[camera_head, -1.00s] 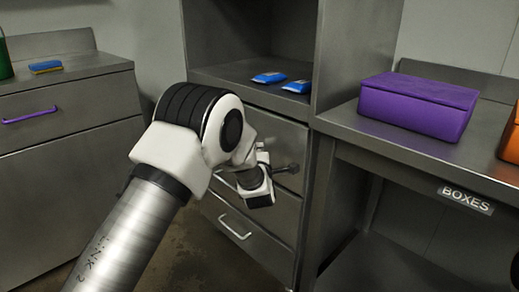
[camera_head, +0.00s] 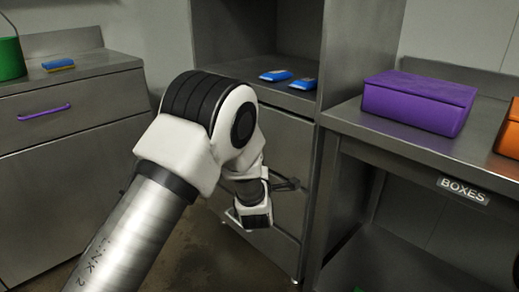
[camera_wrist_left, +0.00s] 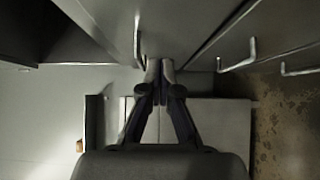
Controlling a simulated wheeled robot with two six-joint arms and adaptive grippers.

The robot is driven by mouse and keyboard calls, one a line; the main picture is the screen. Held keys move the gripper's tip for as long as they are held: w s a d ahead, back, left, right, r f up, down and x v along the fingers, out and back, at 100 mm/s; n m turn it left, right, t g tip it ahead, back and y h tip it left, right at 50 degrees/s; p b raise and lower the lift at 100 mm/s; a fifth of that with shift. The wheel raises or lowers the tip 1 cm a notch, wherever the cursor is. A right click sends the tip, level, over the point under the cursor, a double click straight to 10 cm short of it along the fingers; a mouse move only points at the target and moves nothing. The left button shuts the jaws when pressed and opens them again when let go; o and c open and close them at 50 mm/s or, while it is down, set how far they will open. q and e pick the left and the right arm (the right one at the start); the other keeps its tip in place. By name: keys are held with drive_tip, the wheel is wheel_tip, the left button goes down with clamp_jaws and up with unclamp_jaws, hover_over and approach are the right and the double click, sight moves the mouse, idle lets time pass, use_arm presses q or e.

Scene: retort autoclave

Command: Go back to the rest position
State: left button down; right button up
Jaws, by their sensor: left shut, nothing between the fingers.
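My left gripper (camera_head: 290,184) is in front of the metal cabinet's lower front (camera_head: 286,150) in the head view. Its arm comes in from the bottom left, with the wrist bent downward. In the left wrist view the two fingers of the left gripper (camera_wrist_left: 160,72) are together, with nothing held between them. A bar handle (camera_wrist_left: 240,55) is to the right of the fingertips, apart from them. Another handle (camera_wrist_left: 137,42) is to their left. My right gripper is not seen.
Two blue packets (camera_head: 276,76) lie on the open cabinet shelf. A purple box (camera_head: 418,102) and an orange box (camera_head: 509,132) stand on the bench labelled BOXES. A green bucket (camera_head: 10,57) and a blue-yellow sponge (camera_head: 58,64) are on the left counter. Floor shows below the arm.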

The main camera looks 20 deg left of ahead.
use_arm(q)
drive_tip(key=s+a+f+m+g+h, duration=0.15)
drive_tip(key=s+f+g, duration=0.25)
drive_tip(key=s+f, duration=0.8)
drive_tip(key=s+f+m+g+h, duration=0.25)
drive_tip(key=s+f, duration=0.55)
drive_tip(key=f, duration=0.7)
drive_tip(key=s+d+f+m+g+h, duration=0.15)
drive_tip(key=s+f+m+g, duration=0.35)
drive_tip(key=s, duration=0.5)
drive_tip(key=s+d+f+m+g+h, duration=0.1)
drive_tip(key=s+d+f+m+g, duration=0.2)
drive_tip(key=s+m, duration=0.55)
drive_tip(key=s+d+m+g, duration=0.1)
drive_tip(key=s+m+g, duration=0.15)
drive_tip(key=s, duration=0.45)
wheel_tip(320, 180, up, 31)
drive_tip(key=m+p, duration=0.2)
drive_tip(key=p, duration=2.9)
drive_tip(key=shift+w, duration=0.15)
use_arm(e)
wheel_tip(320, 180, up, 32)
use_arm(q)
drive_tip(key=shift+h, duration=0.25)
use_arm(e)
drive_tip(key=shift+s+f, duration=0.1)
